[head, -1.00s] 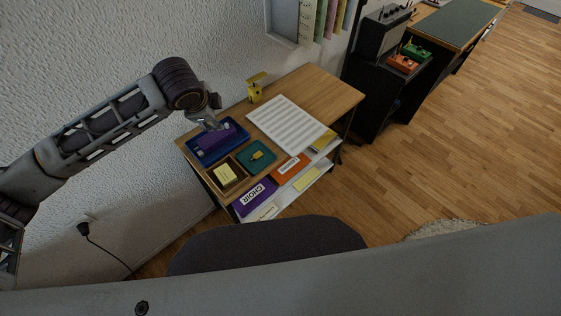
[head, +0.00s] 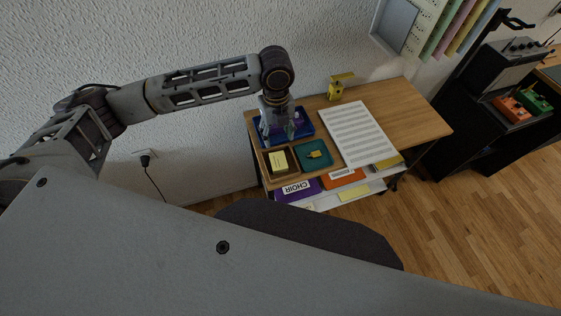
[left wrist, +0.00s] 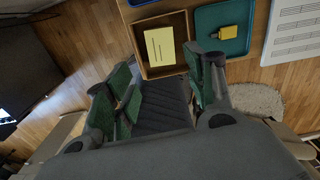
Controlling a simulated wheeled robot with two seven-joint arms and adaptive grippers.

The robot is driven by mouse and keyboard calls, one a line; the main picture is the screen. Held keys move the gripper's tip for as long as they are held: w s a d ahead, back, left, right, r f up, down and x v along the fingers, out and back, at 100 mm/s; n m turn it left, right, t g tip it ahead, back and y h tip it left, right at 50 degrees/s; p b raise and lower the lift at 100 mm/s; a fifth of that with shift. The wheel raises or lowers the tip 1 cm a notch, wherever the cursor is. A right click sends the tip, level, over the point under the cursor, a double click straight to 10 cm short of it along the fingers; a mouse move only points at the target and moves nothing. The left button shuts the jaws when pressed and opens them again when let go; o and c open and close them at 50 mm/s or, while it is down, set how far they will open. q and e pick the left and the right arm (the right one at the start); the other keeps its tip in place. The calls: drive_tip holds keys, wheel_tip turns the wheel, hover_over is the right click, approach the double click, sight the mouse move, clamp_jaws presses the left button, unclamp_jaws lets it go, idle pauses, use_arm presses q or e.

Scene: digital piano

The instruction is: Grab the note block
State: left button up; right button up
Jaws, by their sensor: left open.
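The note block (head: 278,160) is a small pale yellow pad lying in a brown wooden tray (head: 268,170) at the near left part of the desk. It also shows in the left wrist view (left wrist: 160,46), inside the tray at the top. My left gripper (head: 279,132) is above the blue tray, behind the note block in the head view. It points down, open and empty, and hides part of the blue tray. In the left wrist view its fingers (left wrist: 168,72) are spread apart, with the note block beyond them. My right gripper is not in view.
A blue tray (head: 309,128) with something purple in it lies beside the brown tray. A teal tray (head: 325,158) with a small yellow item is to its right. A music sheet (head: 358,130) and yellow object (head: 338,87) are further along. The desk's right part is bare.

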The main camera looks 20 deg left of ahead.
use_arm(q)
drive_tip(key=shift+m, duration=0.9)
drive_tip(key=shift+f, duration=0.1)
hover_over(278, 160)
drive_tip(key=shift+w+a+f, duration=0.1)
drive_tip(key=shift+w+f, duration=0.05)
drive_tip(key=shift+f, duration=2)
drive_tip(key=shift+w+a+f, duration=0.1)
drive_tip(key=shift+f, duration=2)
drive_tip(key=shift+s+d+f+b, duration=0.15)
drive_tip(key=shift+f, duration=1.15)
drive_tip(key=shift+s+d+f+b, duration=0.1)
drive_tip(key=shift+d+f+b, duration=0.05)
drive_tip(key=shift+f, duration=1.15)
drive_tip(key=c, duration=0.7)
